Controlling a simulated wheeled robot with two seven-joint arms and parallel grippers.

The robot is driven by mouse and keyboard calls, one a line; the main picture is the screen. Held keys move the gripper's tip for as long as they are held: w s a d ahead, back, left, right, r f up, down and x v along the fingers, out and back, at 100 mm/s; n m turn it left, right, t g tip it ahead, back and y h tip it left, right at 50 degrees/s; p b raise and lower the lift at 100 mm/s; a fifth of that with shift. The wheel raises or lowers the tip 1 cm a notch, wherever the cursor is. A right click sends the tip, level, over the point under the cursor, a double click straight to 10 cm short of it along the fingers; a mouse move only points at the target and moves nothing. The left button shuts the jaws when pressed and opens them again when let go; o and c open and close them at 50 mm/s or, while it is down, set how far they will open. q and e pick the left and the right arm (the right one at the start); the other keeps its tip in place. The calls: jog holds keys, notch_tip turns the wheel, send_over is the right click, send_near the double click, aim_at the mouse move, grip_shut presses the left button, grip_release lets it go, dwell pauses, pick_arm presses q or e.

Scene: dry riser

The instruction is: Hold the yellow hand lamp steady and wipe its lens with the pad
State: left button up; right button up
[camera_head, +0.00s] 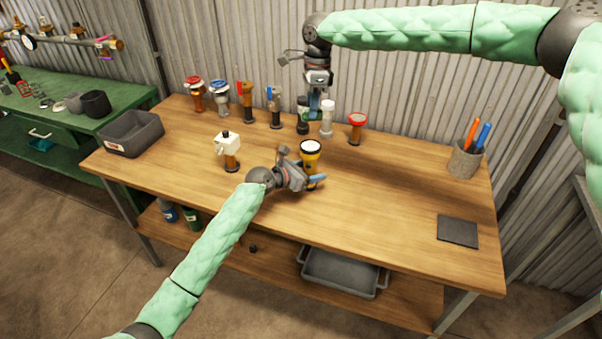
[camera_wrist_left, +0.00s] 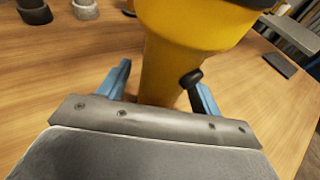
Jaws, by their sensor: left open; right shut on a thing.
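The yellow hand lamp (camera_head: 311,153) stands upright on the workbench, its pale lens facing up under a dark rim. In the left wrist view its yellow body (camera_wrist_left: 180,60) rises between the blue fingers, with a small dark knob low on its side. My left gripper (camera_head: 314,181) is open around the lamp's lower body, with gaps visible on both sides. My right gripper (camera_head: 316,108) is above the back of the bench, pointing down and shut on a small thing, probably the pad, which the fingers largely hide. It is behind the lamp and apart from it.
Several valves and fittings stand along the back, including a red-topped one (camera_head: 357,122). A white-headed fitting (camera_head: 227,146) stands left of the lamp. A grey bin (camera_head: 132,138), a pen cup (camera_head: 465,160) and a dark flat square (camera_head: 458,231) are near the ends. The right front is mostly clear.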

aim_at(311, 121)
pick_arm(q)
jog(key=shift+w+d+f, duration=0.2)
jog(key=shift+w+d, duration=0.25)
jog(key=shift+d, duration=0.1)
